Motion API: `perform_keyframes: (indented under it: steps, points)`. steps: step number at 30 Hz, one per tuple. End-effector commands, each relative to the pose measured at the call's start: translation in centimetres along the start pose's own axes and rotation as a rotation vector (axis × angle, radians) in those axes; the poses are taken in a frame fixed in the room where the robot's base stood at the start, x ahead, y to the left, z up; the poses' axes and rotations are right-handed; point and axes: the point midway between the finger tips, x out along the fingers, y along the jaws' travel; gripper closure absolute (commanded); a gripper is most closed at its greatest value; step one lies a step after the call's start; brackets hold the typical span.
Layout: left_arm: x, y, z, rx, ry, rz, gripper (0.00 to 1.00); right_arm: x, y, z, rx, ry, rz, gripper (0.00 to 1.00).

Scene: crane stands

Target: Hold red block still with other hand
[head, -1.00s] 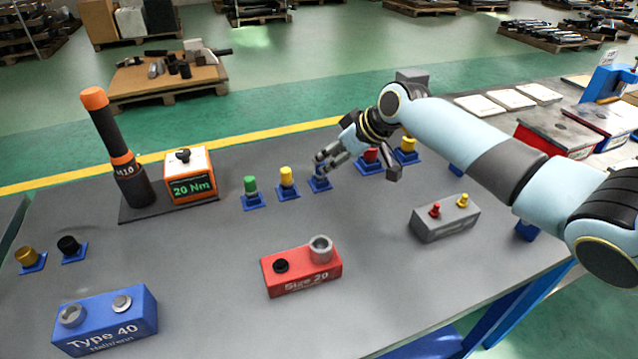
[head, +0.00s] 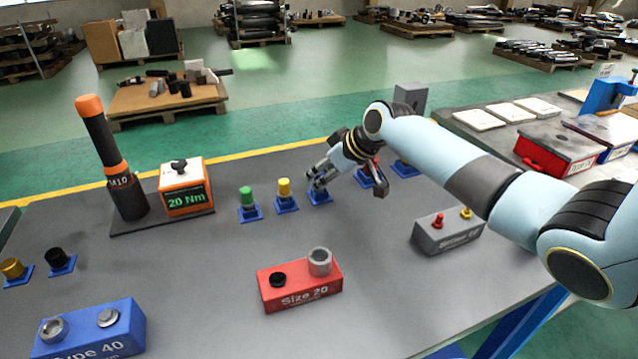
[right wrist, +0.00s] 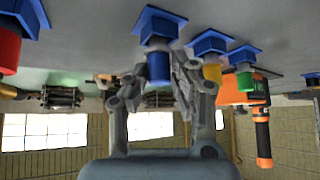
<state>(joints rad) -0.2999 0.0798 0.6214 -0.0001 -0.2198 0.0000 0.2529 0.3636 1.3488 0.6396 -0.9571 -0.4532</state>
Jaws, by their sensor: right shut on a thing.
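The red block (head: 300,287), marked "Size 20", lies on the grey table with a black round part and a grey ring-shaped part on top. No gripper touches it. My right gripper (head: 318,182) is at the far row of small blue stands, well behind the red block. In the right wrist view its fingers (right wrist: 158,78) are shut on a blue cylinder (right wrist: 158,66), which is at its blue stand (right wrist: 159,24). In the head view the fingers mostly hide this cylinder. My left gripper is not in view.
Green (head: 246,197) and yellow (head: 284,187) pieces stand just left of my right gripper. A blue "Type 40" block (head: 92,335) is front left, a grey block (head: 448,235) to the right, and an orange 20 Nm device (head: 186,186) back left. Table around the red block is clear.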

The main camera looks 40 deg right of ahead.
Motion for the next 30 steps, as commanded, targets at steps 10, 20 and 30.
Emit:
perform_keyframes:
  steps: [10,20,30]
  points:
    - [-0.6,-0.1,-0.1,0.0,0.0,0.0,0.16,-0.5,0.1,-0.3,-0.001,-0.002,0.001,1.0]
    - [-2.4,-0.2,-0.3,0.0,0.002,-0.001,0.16,-1.9,0.1,-1.6,-0.001,-0.001,0.002,1.0]
    - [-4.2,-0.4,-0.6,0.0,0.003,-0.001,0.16,-3.4,0.0,-2.8,-0.001,0.0,0.001,1.0]
